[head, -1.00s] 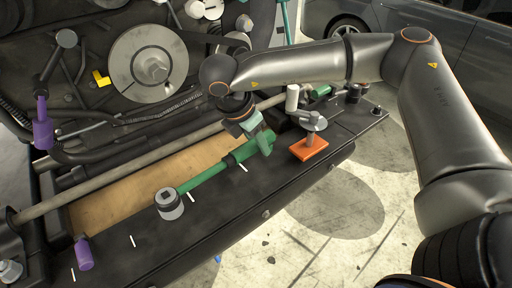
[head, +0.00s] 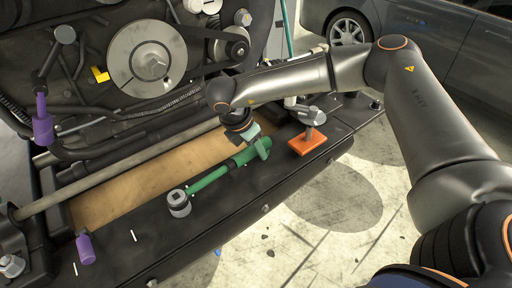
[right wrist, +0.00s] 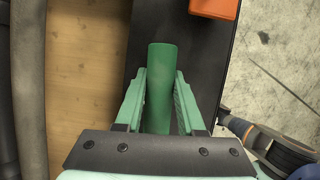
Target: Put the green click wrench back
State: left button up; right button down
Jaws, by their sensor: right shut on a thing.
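The green click wrench has a green shaft and handle (head: 208,179) and a grey socket head (head: 179,203) at its lower left end. It lies along the black ledge (head: 225,210), over or on its surface; I cannot tell whether it touches. My right gripper (head: 262,147) is shut on the handle's far end. In the right wrist view, the green handle (right wrist: 160,75) sits between the two green fingers of the right gripper (right wrist: 160,90). My left gripper is not in view.
An orange block with a grey metal tool (head: 313,142) stands on the ledge right of the gripper. A purple-handled tool (head: 86,249) is at the ledge's left end. The engine's large pulley (head: 150,62) and a long grey pipe (head: 125,172) are behind. A wooden panel (head: 150,178) lies beyond the ledge.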

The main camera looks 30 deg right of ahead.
jog(key=c, duration=0.5)
grip_release()
jog(key=shift+f, duration=0.1)
jog(key=b+v, duration=0.2)
jog(key=v, duration=0.9)
jog(key=shift+r, duration=0.3)
jog(key=shift+a+r, duration=0.2)
jog(key=shift+r, duration=0.35)
jog(key=shift+s+f, duration=0.1)
